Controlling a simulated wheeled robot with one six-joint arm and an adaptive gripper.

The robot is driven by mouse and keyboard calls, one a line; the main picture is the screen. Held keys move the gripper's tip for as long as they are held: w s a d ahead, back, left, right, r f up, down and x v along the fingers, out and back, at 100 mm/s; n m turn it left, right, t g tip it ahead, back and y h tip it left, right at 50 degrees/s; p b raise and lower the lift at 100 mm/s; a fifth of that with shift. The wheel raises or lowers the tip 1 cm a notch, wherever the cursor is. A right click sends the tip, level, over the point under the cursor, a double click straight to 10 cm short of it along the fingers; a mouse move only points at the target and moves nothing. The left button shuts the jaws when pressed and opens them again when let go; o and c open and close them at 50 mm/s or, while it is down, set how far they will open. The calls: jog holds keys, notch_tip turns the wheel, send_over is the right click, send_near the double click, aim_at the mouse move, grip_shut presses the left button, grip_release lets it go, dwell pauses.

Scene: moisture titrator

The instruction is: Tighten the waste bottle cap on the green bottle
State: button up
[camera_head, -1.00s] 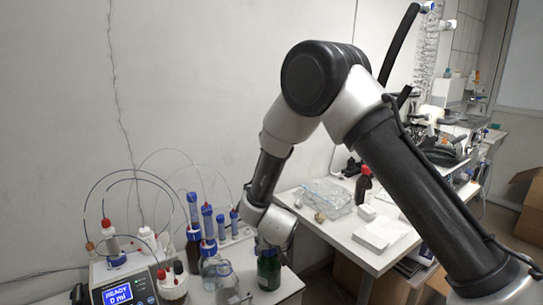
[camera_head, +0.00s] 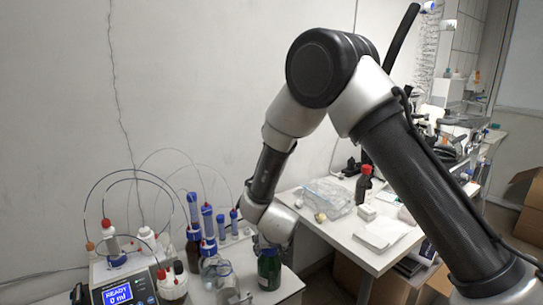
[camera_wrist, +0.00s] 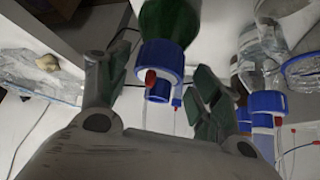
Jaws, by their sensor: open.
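The green bottle (camera_head: 268,272) stands upright near the right edge of the titrator's table, below my wrist. Its body also shows at the top of the wrist view (camera_wrist: 168,22). In the wrist view its blue waste bottle cap (camera_wrist: 160,58) is on the neck, with a small red-tipped fitting on its side. How tight the cap sits cannot be told. My gripper (camera_wrist: 162,74) is open, one finger on each side of the cap, with visible gaps and no clear contact.
The titrator (camera_head: 122,285), with a lit "READY 0 ml" screen, stands at the left. Clear glass bottles (camera_head: 222,280) and blue-capped tubes (camera_head: 207,222) stand close on the left of the green bottle. Thin tubes arch above. A white table (camera_head: 345,240) with a plastic bag lies to the right.

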jog(key=shift+v, duration=2.1)
jog(key=v, duration=1.2)
